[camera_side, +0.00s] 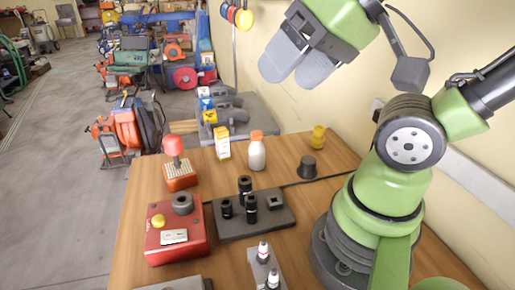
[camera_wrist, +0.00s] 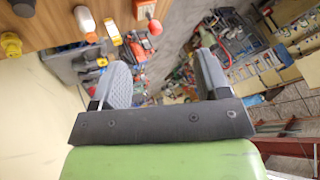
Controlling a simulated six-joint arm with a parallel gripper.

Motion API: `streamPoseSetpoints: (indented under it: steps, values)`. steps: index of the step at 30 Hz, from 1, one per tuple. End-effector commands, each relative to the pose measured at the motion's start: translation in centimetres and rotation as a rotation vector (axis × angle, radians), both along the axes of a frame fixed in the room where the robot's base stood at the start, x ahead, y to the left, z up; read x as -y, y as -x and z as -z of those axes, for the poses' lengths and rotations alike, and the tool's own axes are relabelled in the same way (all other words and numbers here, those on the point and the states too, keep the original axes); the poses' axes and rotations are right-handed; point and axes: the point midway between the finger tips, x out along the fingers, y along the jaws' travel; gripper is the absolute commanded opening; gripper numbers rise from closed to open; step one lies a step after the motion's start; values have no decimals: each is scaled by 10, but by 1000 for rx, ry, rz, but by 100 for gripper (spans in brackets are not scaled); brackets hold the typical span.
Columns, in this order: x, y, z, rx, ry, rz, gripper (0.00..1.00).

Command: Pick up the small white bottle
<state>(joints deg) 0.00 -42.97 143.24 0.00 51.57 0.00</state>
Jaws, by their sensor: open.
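A small white bottle (camera_side: 257,156) with an orange cap stands upright on the wooden table in the side view, near its far edge. It also shows at the top left of the wrist view (camera_wrist: 84,17). My gripper (camera_side: 296,72) is high above the table, up and to the right of the bottle in the side view. Its two grey fingers are apart with nothing between them. In the wrist view the gripper (camera_wrist: 165,72) points away from the bottle, toward the cluttered floor area.
A yellow-and-white box (camera_side: 222,143) stands left of the bottle. A yellow item (camera_side: 318,136) and a black knob (camera_side: 307,168) are to its right. A dark plate (camera_side: 228,229) with black cylinders, a red control box (camera_side: 165,244) and a red-topped block (camera_side: 180,180) are nearer.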

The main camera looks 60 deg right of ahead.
Motion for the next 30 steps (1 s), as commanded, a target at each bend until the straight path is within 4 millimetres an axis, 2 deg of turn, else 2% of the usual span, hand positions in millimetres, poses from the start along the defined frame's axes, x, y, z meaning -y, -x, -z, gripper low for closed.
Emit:
streamPoseSetpoints:
  steps: [3,5,12,16,20,23,26,30]
  values:
    - [0,0,0,0,0,0,69]
    - [0,0,0,0,0,0,75]
    - [0,0,0,-1,1,0,75]
    - [5,-10,0,-29,20,5,75]
    - [20,-37,3,-106,74,14,75]
    - [39,-65,13,-188,122,14,75]
    - [61,-91,29,-270,162,6,75]
    - [97,-121,63,-388,198,-15,75]
